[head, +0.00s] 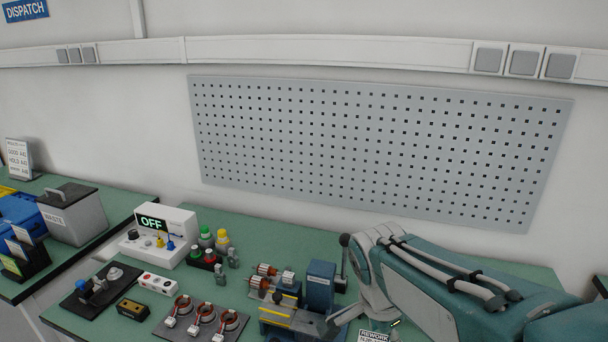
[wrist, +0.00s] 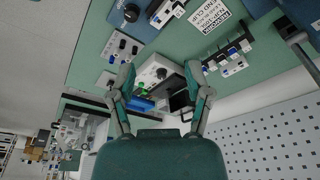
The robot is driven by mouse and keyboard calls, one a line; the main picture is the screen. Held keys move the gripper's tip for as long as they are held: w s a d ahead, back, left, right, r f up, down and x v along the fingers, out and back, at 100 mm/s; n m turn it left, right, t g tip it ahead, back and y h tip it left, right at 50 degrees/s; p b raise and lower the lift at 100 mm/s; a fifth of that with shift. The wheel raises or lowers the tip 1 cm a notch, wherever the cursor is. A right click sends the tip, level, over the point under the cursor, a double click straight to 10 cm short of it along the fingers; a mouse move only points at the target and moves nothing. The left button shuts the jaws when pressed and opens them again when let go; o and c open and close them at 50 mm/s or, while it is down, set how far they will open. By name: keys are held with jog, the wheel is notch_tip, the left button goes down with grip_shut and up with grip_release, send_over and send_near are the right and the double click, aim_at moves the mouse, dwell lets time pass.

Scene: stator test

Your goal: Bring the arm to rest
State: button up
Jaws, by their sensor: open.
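My gripper (wrist: 160,75) is open in the wrist view, its two teal and grey fingers spread wide with nothing held between them. Beyond the fingers is a white box with a dark knob on the green bench. In the head view my teal and grey arm (head: 430,285) reaches in from the lower right over the green bench (head: 270,233). It is bent, and its front part covers some of the bench. I cannot make out the fingers clearly in the head view.
A white tester (head: 160,236) reading OFF, stator parts (head: 203,318) on a dark plate, a blue block (head: 320,284) and a REWORK sign (head: 375,337) crowd the bench. A perforated panel (head: 370,150) hangs behind. Open bench shows between tester and panel.

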jog(key=s+d+r+n+t+y, duration=0.2)
jog(key=s+r+n+t, duration=0.1)
jog(key=s+n, duration=0.6)
jog(key=shift+s+r+n+t, duration=0.3)
jog(key=shift+n+t, duration=0.6)
jog(key=shift+n, duration=1.3)
jog(key=shift+f, duration=0.1)
